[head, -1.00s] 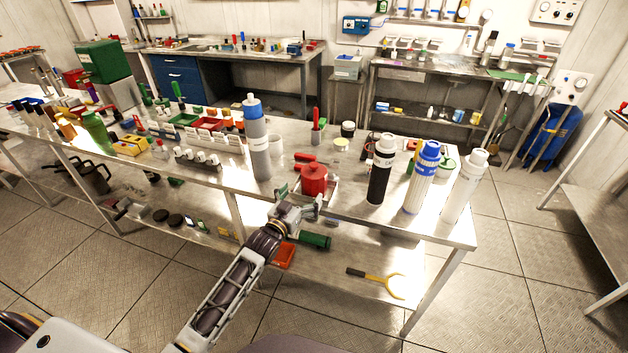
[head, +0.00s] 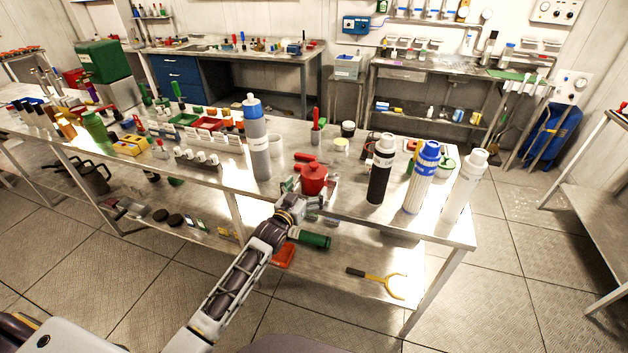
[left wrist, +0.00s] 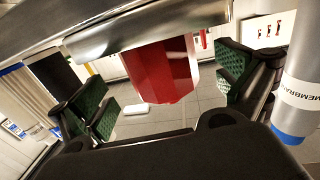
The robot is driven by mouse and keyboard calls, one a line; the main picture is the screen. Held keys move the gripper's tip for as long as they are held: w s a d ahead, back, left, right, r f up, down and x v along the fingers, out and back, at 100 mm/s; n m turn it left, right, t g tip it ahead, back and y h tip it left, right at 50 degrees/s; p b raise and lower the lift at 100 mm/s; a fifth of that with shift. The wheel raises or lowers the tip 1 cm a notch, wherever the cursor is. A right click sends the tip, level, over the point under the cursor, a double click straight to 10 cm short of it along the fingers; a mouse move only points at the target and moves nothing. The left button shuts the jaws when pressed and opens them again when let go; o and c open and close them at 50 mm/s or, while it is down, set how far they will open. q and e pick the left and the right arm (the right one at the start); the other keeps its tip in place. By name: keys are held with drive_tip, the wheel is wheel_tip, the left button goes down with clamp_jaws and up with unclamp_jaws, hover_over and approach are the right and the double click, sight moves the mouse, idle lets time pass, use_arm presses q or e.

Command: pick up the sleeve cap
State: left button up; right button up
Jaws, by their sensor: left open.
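The sleeve cap looks to be the red, lidded-looking piece (head: 313,180) near the front edge of the middle bench. My left gripper (head: 311,190) is open at the bench's front edge, its fingers close to the cap's near side. In the left wrist view the faceted red cap (left wrist: 160,72) shows between the two green-padded fingers of the open gripper (left wrist: 165,92). Gaps show on both sides of it in that picture. I cannot tell how deep it sits between the pads. My right gripper is not in view.
A tall grey cylinder with a blue band (head: 257,145) stands left of the cap; a labelled cylinder also shows in the left wrist view (left wrist: 305,85). A black bottle (head: 380,172) and two white ones stand to the right. The steel bench edge (head: 390,225) runs close to my gripper.

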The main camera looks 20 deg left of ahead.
sight(313, 165)
use_arm(q)
drive_tip(key=shift+w+d+r, duration=0.1)
drive_tip(key=shift+w, duration=0.8)
drive_tip(key=shift+w+d, duration=0.15)
drive_tip(key=shift+w, duration=0.5)
drive_tip(key=shift+w+d, duration=0.1)
drive_tip(key=shift+w, duration=0.8)
drive_tip(key=c, duration=1)
drive_tip(key=shift+c, duration=0.3)
drive_tip(key=shift+r, duration=0.65)
wheel_tip(313, 165, up, 7)
drive_tip(key=shift+f, duration=0.1)
drive_tip(key=shift+r, duration=0.95)
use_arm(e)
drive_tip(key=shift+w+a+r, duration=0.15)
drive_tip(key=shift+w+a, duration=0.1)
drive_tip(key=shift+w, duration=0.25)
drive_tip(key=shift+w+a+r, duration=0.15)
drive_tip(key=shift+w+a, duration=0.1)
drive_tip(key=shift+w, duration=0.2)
